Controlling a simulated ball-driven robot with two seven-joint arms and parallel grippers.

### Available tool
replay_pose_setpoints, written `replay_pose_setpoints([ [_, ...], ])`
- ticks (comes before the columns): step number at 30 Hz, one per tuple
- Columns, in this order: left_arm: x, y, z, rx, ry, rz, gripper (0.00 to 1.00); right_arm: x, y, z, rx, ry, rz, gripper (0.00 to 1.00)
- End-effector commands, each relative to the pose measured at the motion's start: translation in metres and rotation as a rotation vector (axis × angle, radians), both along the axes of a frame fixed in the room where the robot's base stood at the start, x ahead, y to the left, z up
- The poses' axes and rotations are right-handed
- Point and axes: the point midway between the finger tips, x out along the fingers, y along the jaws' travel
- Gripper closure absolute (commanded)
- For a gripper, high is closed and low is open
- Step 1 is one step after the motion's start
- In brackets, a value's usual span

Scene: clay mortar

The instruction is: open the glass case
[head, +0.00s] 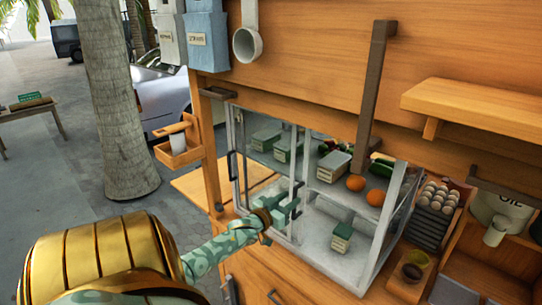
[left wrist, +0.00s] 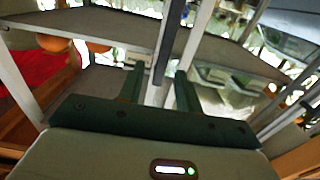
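The glass case (head: 338,262) stands in the middle of the wooden stall in the head view. It has pale metal frame bars, glass panes and an inner shelf. A dark handle (head: 233,167) sits on its left pane. My green left gripper (head: 287,212) is at the front of the case, by the middle frame bars. In the left wrist view its two fingers (left wrist: 160,88) stand apart. A pale upright bar with a dark handle strip (left wrist: 164,48) shows between and beyond them; contact cannot be told. My right gripper is in neither view.
Inside the case are small boxes (head: 341,237), oranges (head: 356,183) and green vegetables. A dark upright bar (head: 371,85) hangs in front of its top. Stacked egg trays (head: 428,225) stand at right. A wooden holder (head: 180,150) juts out at left.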

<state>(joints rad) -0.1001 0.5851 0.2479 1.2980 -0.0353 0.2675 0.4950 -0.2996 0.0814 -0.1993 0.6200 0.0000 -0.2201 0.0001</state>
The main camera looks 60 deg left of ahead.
Motion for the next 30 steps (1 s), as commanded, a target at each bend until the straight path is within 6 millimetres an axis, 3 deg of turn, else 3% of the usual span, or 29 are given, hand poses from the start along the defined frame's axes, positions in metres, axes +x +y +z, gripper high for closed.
replay_pose_setpoints([
  [9, -0.083, -0.019, -0.001, -0.001, 0.005, 0.001, 0.65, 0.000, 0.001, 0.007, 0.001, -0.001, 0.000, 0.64],
  [15, -0.124, -0.029, -0.001, 0.000, 0.004, 0.002, 0.65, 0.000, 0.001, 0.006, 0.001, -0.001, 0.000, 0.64],
  [21, -0.142, -0.033, 0.000, 0.000, 0.002, 0.001, 0.65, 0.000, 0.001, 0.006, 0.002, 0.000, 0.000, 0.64],
  [30, -0.143, -0.034, 0.000, 0.000, 0.001, 0.001, 0.65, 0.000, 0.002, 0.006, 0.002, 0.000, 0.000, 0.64],
])
